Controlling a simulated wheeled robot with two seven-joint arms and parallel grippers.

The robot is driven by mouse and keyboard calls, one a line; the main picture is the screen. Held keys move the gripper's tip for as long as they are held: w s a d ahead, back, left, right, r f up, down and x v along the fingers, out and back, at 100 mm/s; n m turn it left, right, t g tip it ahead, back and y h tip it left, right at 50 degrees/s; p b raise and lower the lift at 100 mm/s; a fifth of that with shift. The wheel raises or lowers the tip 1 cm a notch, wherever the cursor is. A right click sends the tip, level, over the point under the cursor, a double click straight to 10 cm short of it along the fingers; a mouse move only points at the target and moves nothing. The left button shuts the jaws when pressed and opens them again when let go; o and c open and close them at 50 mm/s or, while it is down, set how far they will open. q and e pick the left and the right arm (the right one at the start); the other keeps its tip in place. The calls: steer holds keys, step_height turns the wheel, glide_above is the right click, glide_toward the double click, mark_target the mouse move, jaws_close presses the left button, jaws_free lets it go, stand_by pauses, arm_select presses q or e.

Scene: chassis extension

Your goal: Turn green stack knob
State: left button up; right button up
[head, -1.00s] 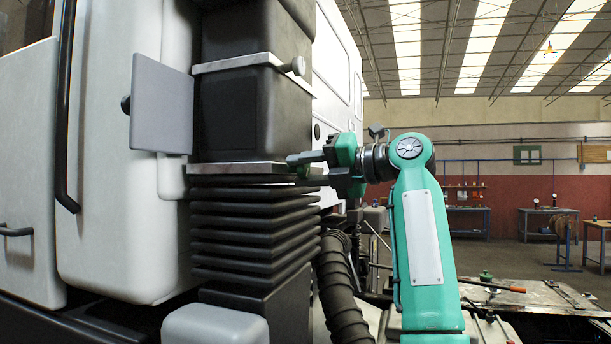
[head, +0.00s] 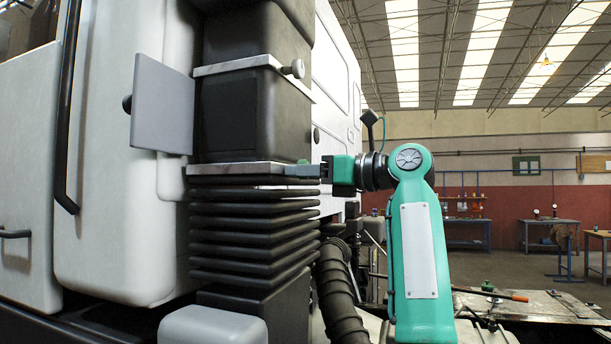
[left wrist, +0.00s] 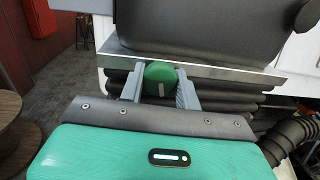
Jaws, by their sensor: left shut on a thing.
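The green stack knob (left wrist: 160,76) is round with a pale line on its face. Only a small bit of the green knob (head: 303,162) shows there, the rest hidden by the fingers. My right gripper is not in view.
Black ribbed bellows (head: 245,225) lie right below the ledge. A grey plate (head: 161,105) stands out at the left, and a second knob (head: 294,69) sits higher on the stack. A black corrugated hose (head: 338,300) hangs below.

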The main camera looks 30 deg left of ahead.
arm_select(q)
steer(key=shift+w+n, duration=0.1)
steer(key=shift+n, duration=1.6)
steer(key=shift+f, duration=0.1)
steer(key=o, duration=0.9)
steer(key=shift+o, duration=0.2)
steer(key=w+d+b, duration=0.2)
steer(key=d+b, duration=0.1)
steer(key=d, duration=1)
steer(key=shift+d+f+b, duration=0.3)
steer(key=shift+f+b, duration=0.05)
steer(key=shift+b, duration=0.05)
